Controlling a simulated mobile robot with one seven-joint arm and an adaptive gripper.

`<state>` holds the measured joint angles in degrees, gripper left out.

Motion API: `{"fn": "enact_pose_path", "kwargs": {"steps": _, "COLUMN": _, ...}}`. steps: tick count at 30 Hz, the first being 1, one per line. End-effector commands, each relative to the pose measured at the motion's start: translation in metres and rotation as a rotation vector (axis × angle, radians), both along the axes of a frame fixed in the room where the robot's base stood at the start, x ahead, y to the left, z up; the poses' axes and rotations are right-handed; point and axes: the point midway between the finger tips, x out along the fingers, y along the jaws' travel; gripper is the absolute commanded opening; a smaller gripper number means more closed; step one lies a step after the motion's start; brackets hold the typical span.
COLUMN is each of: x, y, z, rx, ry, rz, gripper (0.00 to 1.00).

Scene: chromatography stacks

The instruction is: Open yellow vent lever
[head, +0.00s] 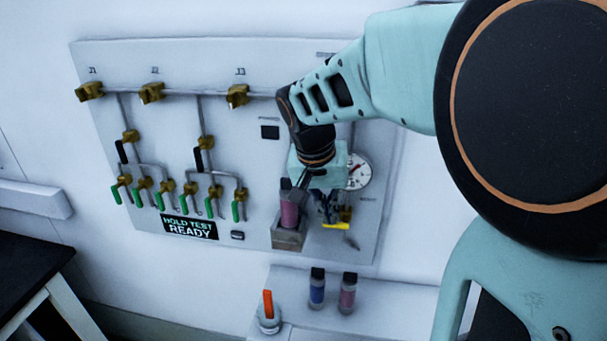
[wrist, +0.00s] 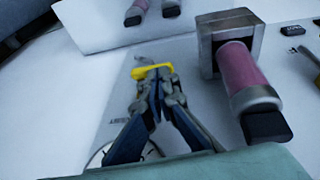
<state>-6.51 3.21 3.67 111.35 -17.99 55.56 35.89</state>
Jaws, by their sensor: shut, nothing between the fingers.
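The yellow vent lever (head: 337,226) is at the lower right of the wall panel, below the round gauge, lying roughly sideways. In the wrist view the yellow lever (wrist: 150,70) shows just beyond my fingertips, partly covered by them. My gripper (head: 328,216) is directly in front of the lever's brass valve, which it partly hides. In the wrist view my gripper (wrist: 158,84) has its fingertips together with nothing between them. The tips overlap the lever in the picture; I cannot tell whether they touch it.
A pink cartridge (head: 289,212) stands in a grey bracket (head: 288,238) close left of my gripper. The gauge (head: 358,172) is behind my wrist. Green-handled valves (head: 160,201) are at left.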

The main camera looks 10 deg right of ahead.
Motion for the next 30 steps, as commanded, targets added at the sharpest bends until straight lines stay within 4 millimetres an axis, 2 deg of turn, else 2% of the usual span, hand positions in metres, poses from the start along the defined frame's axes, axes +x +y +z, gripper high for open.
{"fn": "enact_pose_path", "kwargs": {"steps": 11, "x": 0.001, "y": 0.004, "z": -0.005, "rx": -0.097, "ry": 0.033, "rz": 0.003, "gripper": 0.00}}
{"fn": "enact_pose_path", "kwargs": {"steps": 19, "x": 0.003, "y": 0.010, "z": -0.015, "rx": -0.264, "ry": 0.087, "rz": 0.005, "gripper": 0.00}}
{"fn": "enact_pose_path", "kwargs": {"steps": 30, "x": 0.004, "y": 0.013, "z": -0.026, "rx": -0.254, "ry": 0.082, "rz": -0.001, "gripper": 0.00}}
